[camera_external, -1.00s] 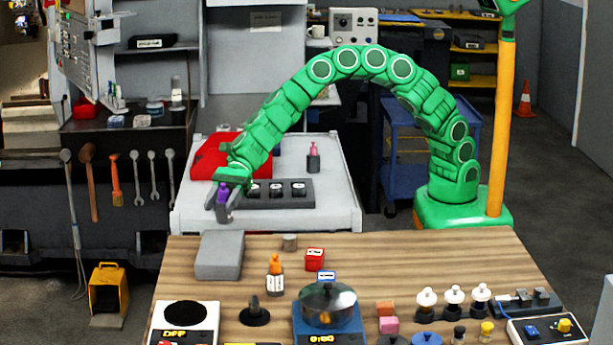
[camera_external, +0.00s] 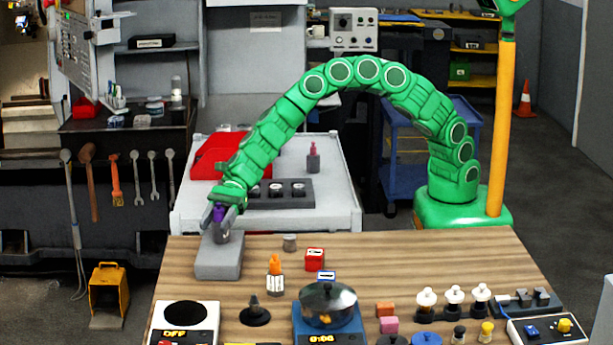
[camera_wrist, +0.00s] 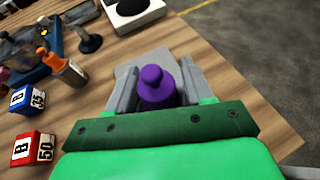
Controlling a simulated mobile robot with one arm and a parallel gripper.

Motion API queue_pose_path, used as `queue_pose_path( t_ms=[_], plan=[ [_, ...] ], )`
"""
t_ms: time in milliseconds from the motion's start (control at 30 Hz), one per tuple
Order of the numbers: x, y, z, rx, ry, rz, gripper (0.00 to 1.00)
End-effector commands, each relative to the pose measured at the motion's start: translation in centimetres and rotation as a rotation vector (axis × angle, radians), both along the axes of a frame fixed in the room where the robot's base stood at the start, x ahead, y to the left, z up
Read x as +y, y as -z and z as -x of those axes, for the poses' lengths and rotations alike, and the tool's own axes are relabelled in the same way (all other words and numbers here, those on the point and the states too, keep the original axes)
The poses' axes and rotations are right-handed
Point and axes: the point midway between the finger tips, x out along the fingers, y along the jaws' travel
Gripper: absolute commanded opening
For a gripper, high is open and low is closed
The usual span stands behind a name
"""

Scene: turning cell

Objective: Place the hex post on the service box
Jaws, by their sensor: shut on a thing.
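A post with a purple knob (camera_external: 218,213) and a grey lower body, which I take as the hex post, is in my gripper (camera_external: 220,231). My gripper is shut on it, with a grey finger on each side. The purple knob (camera_wrist: 157,88) also shows between the fingers in the wrist view. The grey service box (camera_external: 218,265) lies at the back left of the wooden table, directly below the post. It shows behind the knob in the wrist view (camera_wrist: 150,60). The post looks upright; whether its bottom touches the box cannot be told.
A black-topped scale (camera_external: 185,318) is in front. Behind is a cart with a dark slotted tray (camera_external: 300,194) and a red bin (camera_external: 212,160).

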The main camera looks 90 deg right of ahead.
Motion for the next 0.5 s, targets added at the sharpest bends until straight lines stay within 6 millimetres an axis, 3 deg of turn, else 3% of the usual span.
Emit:
queue_pose_path(
  t_ms=[167,200,367,500],
  plan=[
    [0.01,0.12,-0.03,0.0,0.0,-0.001,0.0],
    [0.0,0.2,-0.02,0.0,0.0,-0.001,0.53],
    [-0.01,0.18,-0.02,0.0,0.0,-0.001,0.77],
    [-0.02,0.2,-0.02,0.0,0.0,0.0,0.77]
  ],
)
